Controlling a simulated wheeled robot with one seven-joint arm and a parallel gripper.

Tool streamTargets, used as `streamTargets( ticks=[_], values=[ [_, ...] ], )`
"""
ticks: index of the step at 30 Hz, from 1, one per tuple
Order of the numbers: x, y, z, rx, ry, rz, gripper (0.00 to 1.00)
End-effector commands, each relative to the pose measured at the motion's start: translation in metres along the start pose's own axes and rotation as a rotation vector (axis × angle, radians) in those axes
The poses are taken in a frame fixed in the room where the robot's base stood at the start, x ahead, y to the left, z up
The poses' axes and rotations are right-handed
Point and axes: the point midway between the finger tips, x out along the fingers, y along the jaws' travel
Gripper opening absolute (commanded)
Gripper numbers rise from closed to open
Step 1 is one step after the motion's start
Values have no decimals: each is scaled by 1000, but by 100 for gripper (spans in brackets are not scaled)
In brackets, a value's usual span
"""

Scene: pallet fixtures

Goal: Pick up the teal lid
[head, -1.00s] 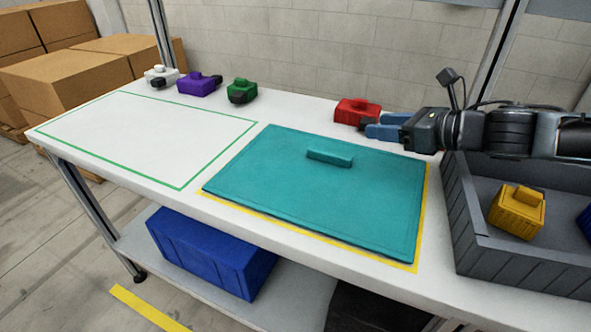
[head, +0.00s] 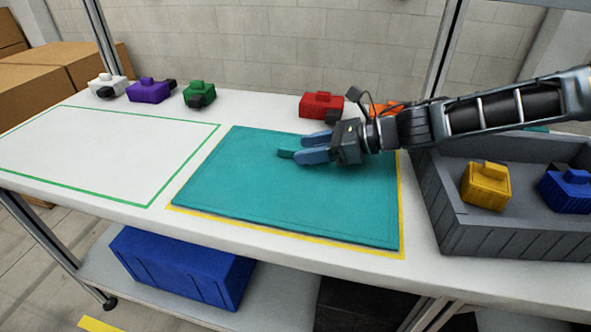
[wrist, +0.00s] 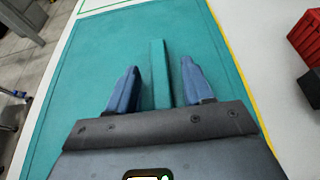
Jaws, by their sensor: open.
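The teal lid (head: 290,205) lies flat on the white bench, inside a yellow outline. Its raised bar handle (head: 285,154) is partly hidden by my gripper in the head view. My gripper (head: 303,147) is over the far part of the lid, its blue fingers open. In the wrist view the lid (wrist: 95,75) fills much of the picture. The handle (wrist: 159,75) runs between the two open fingers of my gripper (wrist: 160,82), with a gap on each side. I cannot tell how high the fingertips are above the lid.
A grey bin (head: 452,241) with a yellow block (head: 486,187) and a blue block (head: 567,192) stands at right. A red block (head: 321,106) sits behind the lid. White, purple and green (head: 199,95) blocks line the back left. The green-outlined area (head: 105,155) is empty.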

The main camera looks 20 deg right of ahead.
Motion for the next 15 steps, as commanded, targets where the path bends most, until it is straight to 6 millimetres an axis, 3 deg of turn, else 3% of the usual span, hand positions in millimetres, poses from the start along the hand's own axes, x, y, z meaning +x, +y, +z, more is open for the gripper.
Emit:
streamTargets(
  ticks=[10, 15],
  values=[
    [8, 0, 0, 0, 0, -2, 50],
    [8, 0, 0, 0, 0, -2, 34]
  ],
)
